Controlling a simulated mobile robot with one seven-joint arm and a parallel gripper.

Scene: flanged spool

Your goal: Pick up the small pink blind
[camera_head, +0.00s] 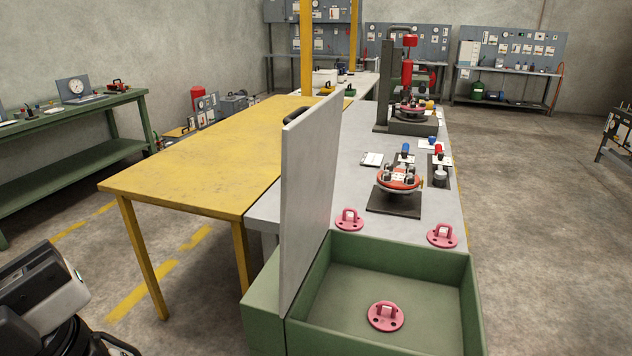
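Three pink blinds show in the head view, each a round flange with bolt holes and a raised handle. One pink blind (349,219) sits on the grey bench top just behind the green tray, to the left. A second pink blind (442,236) sits on the bench near the tray's back right corner. A third pink blind (385,317) lies on the floor of the green tray (400,256). I cannot tell for sure which one is smallest. The fingers of my gripper do not show; only a grey and black part of my own arm is at the lower left.
A tall grey panel (308,190) stands upright at the tray's left side. A yellow table (190,170) adjoins the bench on the left. A red flanged spool (399,178) on a dark plate and a press stand (405,120) are farther back. Open floor lies right.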

